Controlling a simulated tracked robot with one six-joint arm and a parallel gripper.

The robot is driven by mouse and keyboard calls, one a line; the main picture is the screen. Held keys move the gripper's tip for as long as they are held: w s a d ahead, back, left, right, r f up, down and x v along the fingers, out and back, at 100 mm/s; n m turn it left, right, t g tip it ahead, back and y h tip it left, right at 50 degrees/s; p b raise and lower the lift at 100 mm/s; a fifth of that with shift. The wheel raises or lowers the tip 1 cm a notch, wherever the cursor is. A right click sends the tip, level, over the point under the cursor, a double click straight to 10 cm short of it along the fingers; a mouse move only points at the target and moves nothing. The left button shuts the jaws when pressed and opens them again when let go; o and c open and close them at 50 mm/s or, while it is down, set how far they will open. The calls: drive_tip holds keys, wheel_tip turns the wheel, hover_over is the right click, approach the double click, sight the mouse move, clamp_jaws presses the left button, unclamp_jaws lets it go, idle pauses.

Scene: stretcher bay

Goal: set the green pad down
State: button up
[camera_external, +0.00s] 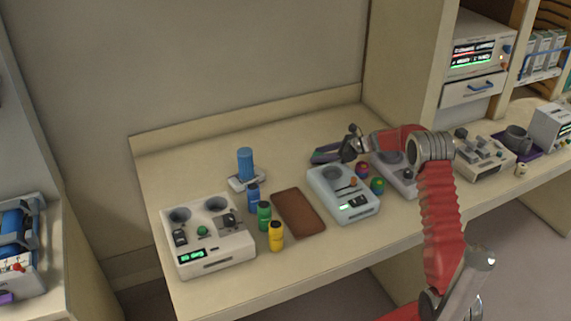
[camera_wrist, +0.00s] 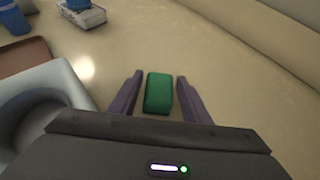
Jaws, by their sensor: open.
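The green pad (camera_wrist: 158,93) shows in the wrist view as a small green block on the beige worktop. It lies between the two purple-grey fingers of my gripper (camera_wrist: 158,95), with a narrow gap to each finger. My gripper is open around it. In the external view my gripper (camera_external: 326,155) is low over the worktop, behind the pale blue device. I cannot make out the pad there, as the gripper hides it.
A pale blue device (camera_external: 342,193) stands close in front of my gripper. A brown mat (camera_external: 298,212), several small bottles and a white device (camera_external: 207,240) are to the left. A blue cylinder (camera_external: 245,163) stands on a stand. The worktop behind is clear up to the wall.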

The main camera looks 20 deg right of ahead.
drive_tip(key=shift+s+f, duration=0.2)
drive_tip(key=shift+f, duration=0.4)
drive_tip(key=shift+r, duration=0.25)
drive_tip(key=v, duration=0.8)
drive_tip(key=r+v, duration=0.1)
drive_tip(key=v, duration=0.3)
drive_tip(key=shift+w+r, duration=0.15)
drive_tip(key=shift+r, duration=0.05)
